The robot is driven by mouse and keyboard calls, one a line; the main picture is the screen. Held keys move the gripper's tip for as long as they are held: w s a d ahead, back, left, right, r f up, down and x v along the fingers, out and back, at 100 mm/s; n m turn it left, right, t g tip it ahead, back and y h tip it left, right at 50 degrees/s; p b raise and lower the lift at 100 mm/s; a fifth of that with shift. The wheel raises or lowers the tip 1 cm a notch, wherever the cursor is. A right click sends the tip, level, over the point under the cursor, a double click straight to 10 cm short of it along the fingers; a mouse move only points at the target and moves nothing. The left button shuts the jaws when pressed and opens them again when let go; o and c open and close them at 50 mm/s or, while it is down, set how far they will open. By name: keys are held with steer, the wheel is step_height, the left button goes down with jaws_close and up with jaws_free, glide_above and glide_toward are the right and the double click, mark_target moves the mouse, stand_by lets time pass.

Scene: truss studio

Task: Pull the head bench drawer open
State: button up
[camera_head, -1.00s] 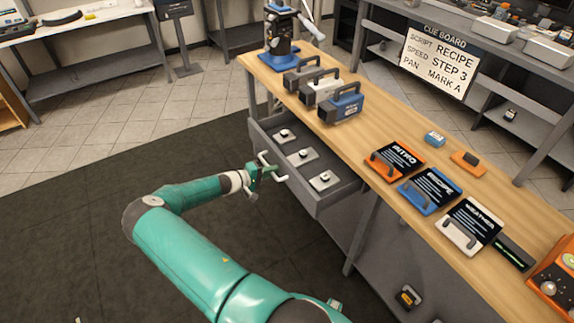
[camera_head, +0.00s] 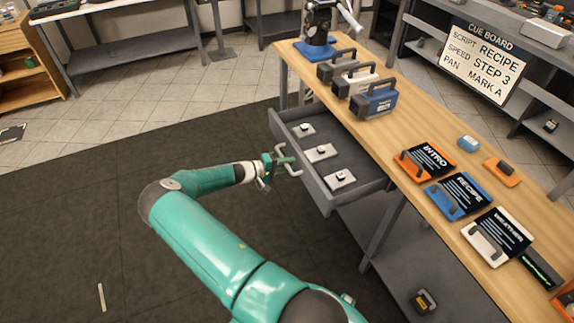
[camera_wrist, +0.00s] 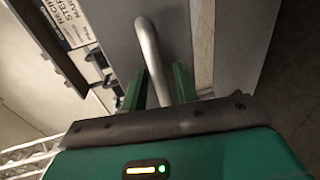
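The head bench drawer (camera_head: 357,197) is grey and stands well out from under the wooden bench top (camera_head: 400,136). Three light plates with dark knobs (camera_head: 320,152) lie inside it. Its pale bar handle (camera_head: 283,172) is on the front, facing my arm. My gripper (camera_head: 284,161) is at this handle, in front of the drawer. In the wrist view the handle's metal bar (camera_wrist: 150,58) runs down between the two green fingers (camera_wrist: 158,88), which are close around it. The exact contact is partly hidden.
On the bench top stand several handled cases (camera_head: 374,98), a blue-based device (camera_head: 317,35) and three cue cards (camera_head: 458,195). A bench leg (camera_head: 382,238) stands below, right of the drawer. The dark mat (camera_head: 90,220) left of my arm is mostly clear.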

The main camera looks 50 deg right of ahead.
steer(key=v, duration=1.3)
steer(key=shift+w+a, duration=0.2)
steer(key=shift+a, duration=0.2)
steer(key=s+a+r+t+y, duration=0.3)
steer(key=a+r+y, duration=0.3)
steer(key=a+r, duration=0.5)
steer(key=s+a+r+t+y, duration=0.3)
steer(key=a+r+y, duration=0.2)
steer(key=a+r, duration=0.6)
steer(key=s+a+r+n+t+y, duration=0.2)
steer(key=s+a+r+n+t, duration=0.3)
steer(key=s+a+r, duration=0.7)
steer(key=s+r+t, duration=0.1)
steer(key=s+r, duration=0.2)
steer(key=shift+s+t+y, duration=0.15)
steer(key=shift+t+y, duration=0.15)
steer(key=shift+y, duration=0.1)
